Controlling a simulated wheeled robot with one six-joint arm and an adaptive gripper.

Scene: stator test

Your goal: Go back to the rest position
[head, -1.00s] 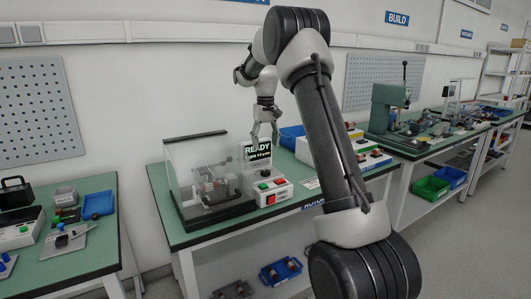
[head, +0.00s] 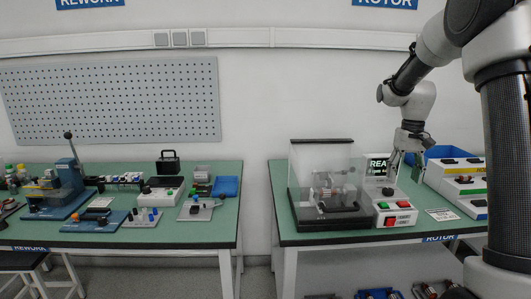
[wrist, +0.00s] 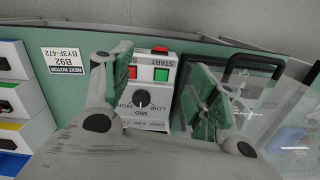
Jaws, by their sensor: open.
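My gripper (head: 407,163) is open and empty above the right-hand green bench (head: 283,190) in the head view. It hangs pointing down behind the control box (head: 396,212) with red and green buttons. In the wrist view my gripper's two fingers (wrist: 155,100) stand wide apart, with the control box (wrist: 150,105) and its knob between and beyond them. Nothing is between the fingers. My arm reaches in from the right edge of the head view.
A clear-covered machine (head: 325,185) stands left of the control box, a READY screen (head: 379,166) behind it. Stacked bins (head: 458,185) stand at right. The rework bench (head: 225,215) at left holds a press (head: 65,190) and tools. A gap separates the benches.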

